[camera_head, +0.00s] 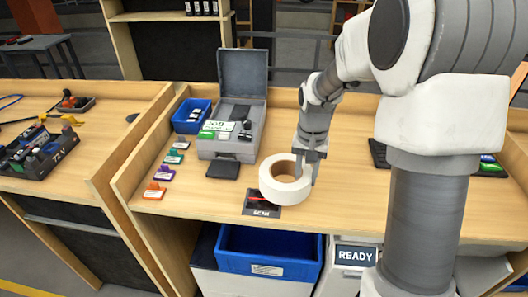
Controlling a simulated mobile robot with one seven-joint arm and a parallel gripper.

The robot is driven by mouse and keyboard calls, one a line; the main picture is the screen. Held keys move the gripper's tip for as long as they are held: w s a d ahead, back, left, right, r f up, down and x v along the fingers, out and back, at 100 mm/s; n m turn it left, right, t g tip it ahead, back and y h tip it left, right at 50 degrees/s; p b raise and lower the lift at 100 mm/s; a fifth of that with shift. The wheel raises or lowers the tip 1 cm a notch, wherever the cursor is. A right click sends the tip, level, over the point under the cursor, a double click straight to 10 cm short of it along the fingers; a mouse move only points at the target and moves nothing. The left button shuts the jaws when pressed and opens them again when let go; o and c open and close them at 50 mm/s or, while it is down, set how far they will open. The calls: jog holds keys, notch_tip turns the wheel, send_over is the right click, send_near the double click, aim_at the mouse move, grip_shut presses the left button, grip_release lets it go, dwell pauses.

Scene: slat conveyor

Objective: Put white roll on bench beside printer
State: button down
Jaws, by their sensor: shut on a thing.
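The white roll (272,190) is a thick ring with a brown core, in the middle of the head view. It is at the bench (210,214), close to the dark plate marked SCAN, and partly overlaps that plate in the picture. My gripper (309,170) is shut on the roll at its right side. I cannot tell whether the roll touches the bench top. The printer (228,148) is a grey box with a raised lid and stands behind and to the left of the roll. My arm hides part of the bench to the right.
A blue bin (192,115) stands left of the printer. Several coloured tags (163,172) line the bench's left edge. The SCAN plate (262,210) lies near the front edge. A larger blue bin (268,252) and a READY sign (354,255) are below. A black keyboard lies right.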

jog(key=w+r+m, duration=0.1)
jog(key=m, duration=0.1)
jog(key=w+r+m, duration=0.1)
jog(key=r+m, duration=0.1)
jog(key=w+r+m, duration=0.1)
jog(key=m, duration=0.1)
jog(key=shift+d+r+m+b, duration=0.2)
jog(key=shift+d+m+b, duration=0.05)
jog(key=shift+m+b, duration=0.15)
jog(key=r+m, duration=0.1)
jog(key=m, duration=0.1)
jog(key=shift+w+r+m, duration=0.3)
jog(key=shift+w+r, duration=0.05)
jog(key=d+f, duration=0.2)
jog(key=d, duration=0.1)
jog(key=s+d+f, duration=0.1)
jog(key=d+f, duration=0.1)
jog(key=d, duration=0.2)
jog(key=d+f, duration=0.2)
jog(key=d, duration=0.2)
jog(key=shift+s+d+f, duration=0.2)
jog(key=shift+s+f, duration=0.1)
jog(key=shift+f, duration=0.1)
jog(key=shift+d+f, duration=0.15)
jog(key=shift+f, duration=1.95)
jog(key=shift+f, duration=0.15)
jog(key=c, duration=0.6)
grip_release()
jog(key=shift+o, duration=0.2)
